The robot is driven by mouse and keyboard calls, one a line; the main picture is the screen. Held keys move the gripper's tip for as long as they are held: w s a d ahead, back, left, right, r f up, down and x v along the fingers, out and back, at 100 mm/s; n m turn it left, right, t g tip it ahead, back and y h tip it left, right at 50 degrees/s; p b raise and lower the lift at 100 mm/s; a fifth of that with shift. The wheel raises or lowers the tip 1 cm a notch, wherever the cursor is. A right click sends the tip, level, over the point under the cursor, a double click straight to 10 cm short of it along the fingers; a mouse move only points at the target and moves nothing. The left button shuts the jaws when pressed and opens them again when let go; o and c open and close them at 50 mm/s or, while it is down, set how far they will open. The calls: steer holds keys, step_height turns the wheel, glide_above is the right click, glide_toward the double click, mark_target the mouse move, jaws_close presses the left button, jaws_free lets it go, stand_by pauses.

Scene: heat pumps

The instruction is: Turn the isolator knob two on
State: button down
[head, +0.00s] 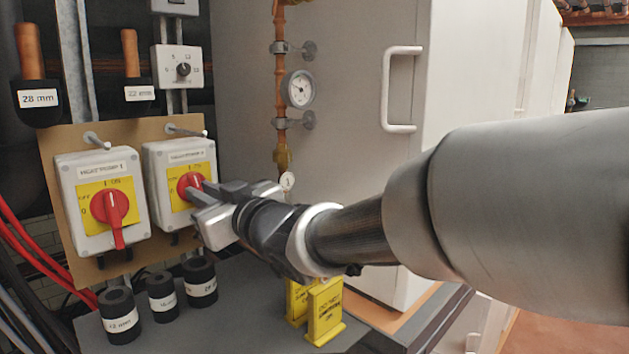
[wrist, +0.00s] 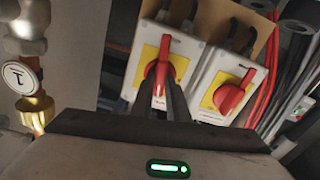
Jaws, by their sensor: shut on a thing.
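Isolator knob two is a red rotary knob (head: 187,185) on a yellow plate, on the right one of two white boxes. In the head view my gripper (head: 197,195) reaches it from the right and partly hides it. In the wrist view my two dark fingers (wrist: 168,82) are shut on the red knob (wrist: 158,72), with red showing on both sides. The knob's exact angle is hard to tell. The left box bears a similar red knob (head: 112,212), its handle pointing down; it also shows in the wrist view (wrist: 230,97), apart from my fingers.
Both boxes hang on a brown board (head: 92,268). Labelled black cylinders (head: 121,316) stand below on the grey ledge, and yellow signs (head: 325,310) stand under my arm. A copper pipe with a gauge (head: 299,89) and a white cabinet handle (head: 386,90) are to the right.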

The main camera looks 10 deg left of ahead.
steer(key=shift+m+p, duration=0.4)
steer(key=shift+m, duration=0.6)
steer(key=c, duration=1.7)
jaws_free()
steer(key=v, duration=1.7)
steer(key=shift+s+d, duration=0.1)
steer(key=shift+d, duration=0.1)
